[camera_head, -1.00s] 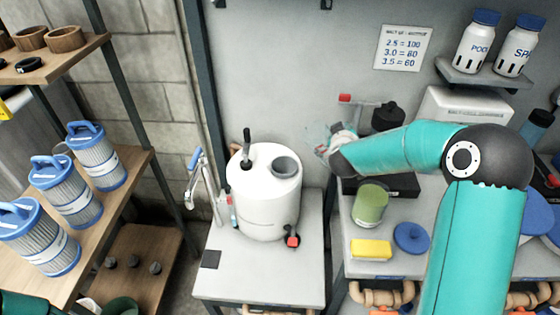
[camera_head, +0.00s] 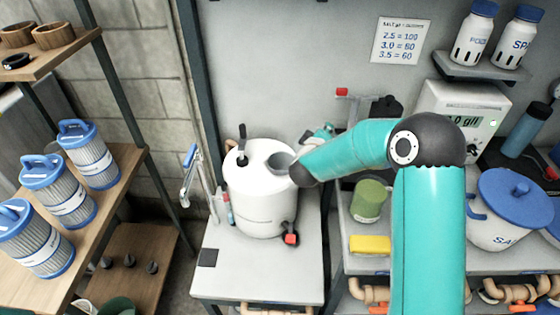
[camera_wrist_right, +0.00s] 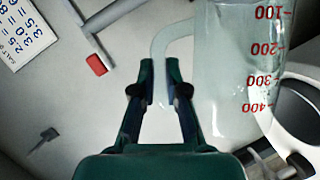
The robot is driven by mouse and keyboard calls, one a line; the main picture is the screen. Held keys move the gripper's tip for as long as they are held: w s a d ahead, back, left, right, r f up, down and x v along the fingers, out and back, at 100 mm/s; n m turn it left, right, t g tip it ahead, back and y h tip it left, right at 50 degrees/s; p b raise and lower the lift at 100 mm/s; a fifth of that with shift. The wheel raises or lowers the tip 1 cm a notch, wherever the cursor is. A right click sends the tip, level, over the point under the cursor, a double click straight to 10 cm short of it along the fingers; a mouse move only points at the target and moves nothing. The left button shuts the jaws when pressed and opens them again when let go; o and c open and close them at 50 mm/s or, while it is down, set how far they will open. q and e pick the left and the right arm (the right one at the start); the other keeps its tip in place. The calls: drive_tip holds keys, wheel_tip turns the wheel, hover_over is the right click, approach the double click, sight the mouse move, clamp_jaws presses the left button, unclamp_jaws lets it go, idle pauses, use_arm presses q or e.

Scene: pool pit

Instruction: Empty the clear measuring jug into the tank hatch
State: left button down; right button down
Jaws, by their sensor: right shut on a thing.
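The clear measuring jug (camera_wrist_right: 232,75) has red marks and fills the upper right of the right wrist view. My right gripper (camera_wrist_right: 160,68) is shut on its clear handle. In the head view, my right gripper (camera_head: 322,134) is beside the upper right of the white tank (camera_head: 266,205), partly behind my teal arm; the jug is not clearly seen there. The tank hatch (camera_head: 283,162) is a round grey-rimmed opening on the tank's top, close to my right wrist. I cannot tell how much liquid the jug holds. My left gripper is out of view.
A black lever (camera_head: 242,143) stands up from the tank top. A green jar (camera_head: 369,201) and a yellow sponge (camera_head: 370,245) lie on the right bench. A white meter (camera_head: 462,115) and a blue-lidded tub (camera_head: 515,205) are further right. Filters stand on the left shelf.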

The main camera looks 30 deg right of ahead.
sight(315, 130)
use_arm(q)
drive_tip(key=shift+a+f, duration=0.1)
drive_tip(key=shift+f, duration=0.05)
use_arm(e)
drive_tip(key=shift+w+a+n, duration=0.25)
drive_tip(key=shift+a+n, duration=0.25)
drive_tip(key=shift+a, duration=0.05)
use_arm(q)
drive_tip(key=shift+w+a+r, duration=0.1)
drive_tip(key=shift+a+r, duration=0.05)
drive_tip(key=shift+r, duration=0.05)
use_arm(e)
drive_tip(key=shift+w+a+r+n+h, duration=0.2)
drive_tip(key=shift+w+a+n+h, duration=0.05)
drive_tip(key=shift+a, duration=0.2)
drive_tip(key=shift+w+a+r+n+h, duration=0.15)
drive_tip(key=shift+w+a+n+h, duration=0.1)
drive_tip(key=shift+a, duration=0.15)
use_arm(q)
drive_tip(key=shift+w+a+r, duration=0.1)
use_arm(e)
drive_tip(key=shift+w+a+r, duration=0.15)
drive_tip(key=shift+w+a, duration=0.15)
drive_tip(key=shift+a, duration=0.2)
